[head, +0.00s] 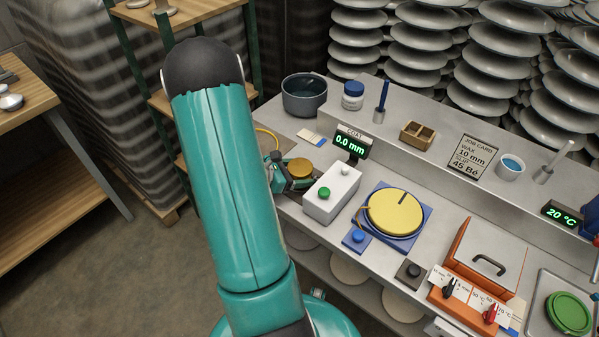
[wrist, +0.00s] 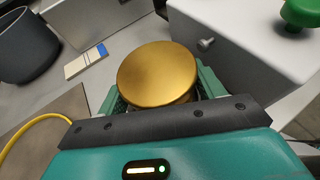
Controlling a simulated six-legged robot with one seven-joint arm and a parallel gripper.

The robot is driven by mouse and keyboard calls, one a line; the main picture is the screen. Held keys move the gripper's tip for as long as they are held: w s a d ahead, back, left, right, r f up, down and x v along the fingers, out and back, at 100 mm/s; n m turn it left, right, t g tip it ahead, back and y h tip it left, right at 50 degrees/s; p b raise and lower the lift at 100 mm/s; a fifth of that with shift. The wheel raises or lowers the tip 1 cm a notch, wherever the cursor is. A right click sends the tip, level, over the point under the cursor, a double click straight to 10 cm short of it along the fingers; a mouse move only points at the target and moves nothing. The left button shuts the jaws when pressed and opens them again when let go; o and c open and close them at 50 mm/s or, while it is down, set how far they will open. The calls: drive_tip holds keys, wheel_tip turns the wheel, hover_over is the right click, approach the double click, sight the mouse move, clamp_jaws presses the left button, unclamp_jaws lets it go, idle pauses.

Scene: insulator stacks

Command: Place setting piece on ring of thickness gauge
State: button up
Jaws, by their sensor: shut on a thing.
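My gripper (head: 288,182) is shut on a round brass-coloured setting piece (head: 300,167), left of a white box. In the wrist view the setting piece (wrist: 158,74) shows its flat top, between the green fingers of my gripper (wrist: 155,95). The white box, which looks like the thickness gauge (head: 332,198), has a green button and a small pale knob on top. It also shows in the wrist view (wrist: 235,50), with a small metal stub on its near side. A display (head: 351,142) marked COAT reads 0.0 mm behind it. I cannot make out the gauge's ring.
A dark pot (head: 304,96) and a white-and-blue card (head: 311,136) are behind my gripper. A yellow disc (head: 394,212) on a blue base and a blue button (head: 357,239) lie right of the box. An orange lidded unit (head: 486,258) stands farther right.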

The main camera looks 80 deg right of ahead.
drive_tip(key=shift+f, duration=0.1)
drive_tip(key=o, duration=1.2)
drive_tip(key=v, duration=1.2)
